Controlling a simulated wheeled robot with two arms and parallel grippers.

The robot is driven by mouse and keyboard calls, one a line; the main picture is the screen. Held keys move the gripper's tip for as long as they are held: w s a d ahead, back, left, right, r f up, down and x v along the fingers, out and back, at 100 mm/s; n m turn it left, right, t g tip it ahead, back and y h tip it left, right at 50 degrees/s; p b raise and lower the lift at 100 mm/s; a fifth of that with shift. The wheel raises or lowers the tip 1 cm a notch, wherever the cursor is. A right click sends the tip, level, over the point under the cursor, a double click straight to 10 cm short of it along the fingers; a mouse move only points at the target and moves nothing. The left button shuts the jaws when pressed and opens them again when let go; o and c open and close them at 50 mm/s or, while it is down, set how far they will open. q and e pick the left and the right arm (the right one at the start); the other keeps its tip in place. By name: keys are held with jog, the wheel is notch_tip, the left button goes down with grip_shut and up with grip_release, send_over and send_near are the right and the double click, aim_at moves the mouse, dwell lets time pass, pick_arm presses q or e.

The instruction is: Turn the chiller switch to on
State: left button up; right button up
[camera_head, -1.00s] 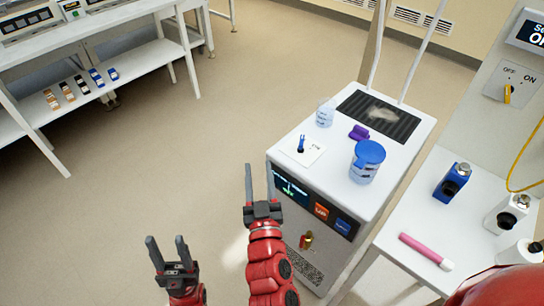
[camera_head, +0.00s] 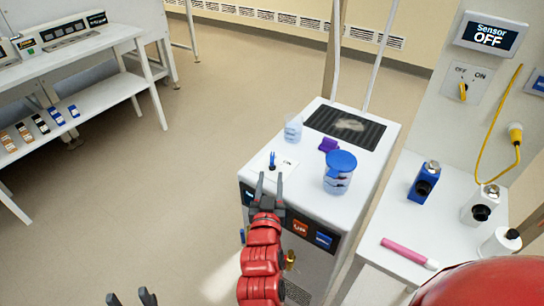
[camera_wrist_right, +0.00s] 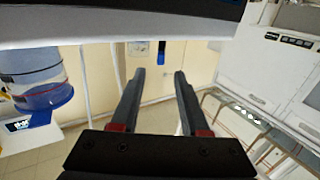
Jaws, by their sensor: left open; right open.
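The chiller is a white box (camera_head: 240,172) with a dark display on its front. Its switch is a small blue lever (camera_head: 272,160) standing on a white plate (camera_head: 287,165) at the top's front left. The plate's lettering is too small to read. My right gripper (camera_head: 270,180) is open and empty at the chiller's front top edge, its fingertips just short of the lever and apart from it. In the right wrist view, which looks upside down, a blue piece that seems to be the lever (camera_wrist_right: 161,47) shows beyond the open fingers (camera_wrist_right: 157,75). My left gripper (camera_head: 132,297) is open and empty, low at left.
On the chiller stand a blue-lidded jar (camera_head: 339,175), a purple piece (camera_head: 328,145) and a clear beaker (camera_head: 293,129).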

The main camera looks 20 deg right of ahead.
aim_at(272, 163)
jog(key=p+x, duration=0.1)
jog(key=x, duration=0.7)
jog(key=shift+w, duration=0.25)
grip_shut()
